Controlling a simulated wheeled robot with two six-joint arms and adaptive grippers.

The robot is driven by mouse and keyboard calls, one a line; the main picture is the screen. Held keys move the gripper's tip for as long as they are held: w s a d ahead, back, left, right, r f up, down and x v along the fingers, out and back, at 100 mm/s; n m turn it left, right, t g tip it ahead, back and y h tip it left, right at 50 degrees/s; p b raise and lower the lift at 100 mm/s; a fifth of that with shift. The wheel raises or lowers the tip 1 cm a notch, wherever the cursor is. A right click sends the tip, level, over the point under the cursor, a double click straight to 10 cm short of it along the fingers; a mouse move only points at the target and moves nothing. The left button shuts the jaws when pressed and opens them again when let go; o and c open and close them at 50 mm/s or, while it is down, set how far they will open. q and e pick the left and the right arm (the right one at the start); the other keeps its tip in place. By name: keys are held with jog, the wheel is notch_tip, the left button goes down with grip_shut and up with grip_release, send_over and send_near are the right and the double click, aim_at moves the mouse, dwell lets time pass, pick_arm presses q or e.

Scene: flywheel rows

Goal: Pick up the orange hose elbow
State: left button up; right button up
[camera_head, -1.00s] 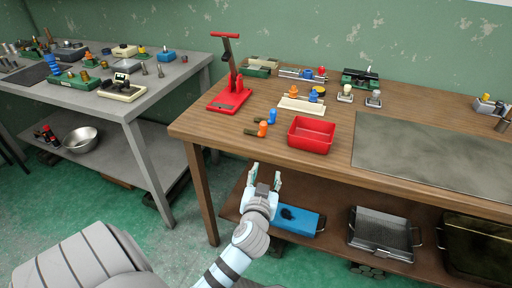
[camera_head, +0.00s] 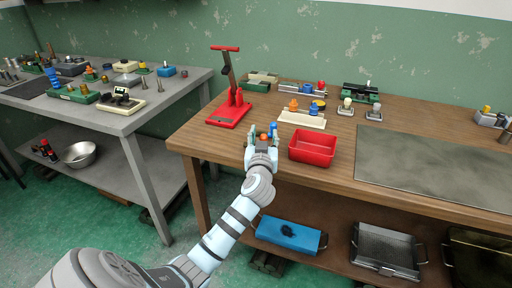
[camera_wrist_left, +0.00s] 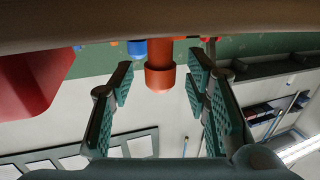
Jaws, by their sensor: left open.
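The orange hose elbow (camera_head: 264,137) lies near the front edge of the wooden table, mostly hidden by my left gripper in the head view. In the left wrist view the orange elbow (camera_wrist_left: 160,68) shows as a round orange end between the fingers, with space on both sides. My left gripper (camera_head: 262,138) is open at the table's front edge, its fingers on either side of the elbow. The same gripper's open fingers (camera_wrist_left: 158,95) show in the left wrist view. My right gripper is not in view.
A blue elbow (camera_head: 274,129) is close beside the orange one. A red bin (camera_head: 313,151) stands just right of my gripper, and a red press (camera_head: 229,112) stands behind left. A cream tray (camera_head: 302,120) holds another orange piece. A grey mat (camera_head: 430,165) lies bare at right.

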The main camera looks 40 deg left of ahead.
pick_arm(q)
jog(key=shift+s, duration=0.1)
grip_shut()
jog(key=shift+r, duration=0.1)
